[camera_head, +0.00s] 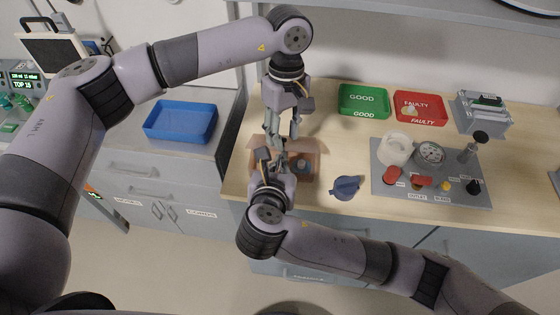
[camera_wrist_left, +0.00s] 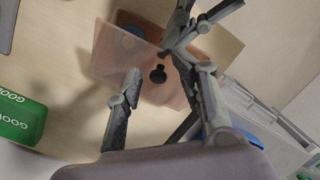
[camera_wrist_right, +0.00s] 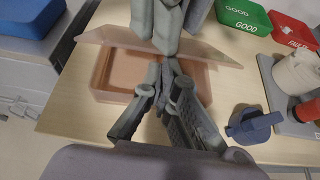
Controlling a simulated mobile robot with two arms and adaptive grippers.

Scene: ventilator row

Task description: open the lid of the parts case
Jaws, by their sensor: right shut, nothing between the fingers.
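The parts case (camera_head: 308,184) is an orange-brown box near the bench's left front. Its translucent lid (camera_wrist_right: 98,38) is tilted up off the box; in the left wrist view, the lid (camera_wrist_left: 110,60) shows a black knob and a bluish round thing behind it. My left gripper (camera_head: 282,134) is above the case's back part, its fingers apart and nothing visible between them. My right gripper (camera_head: 272,158) is shut and empty at the case's front left; its tips (camera_wrist_right: 166,84) show before the box opening. Whether either gripper touches the lid is hard to tell.
A blue-grey knobbed part (camera_head: 345,187) lies right of the case. A grey fixture board (camera_head: 390,190) stands farther right. Green (camera_head: 363,100) and red (camera_head: 420,108) trays and a grey device (camera_head: 483,115) are behind. A blue tray (camera_head: 181,122) is on the left counter.

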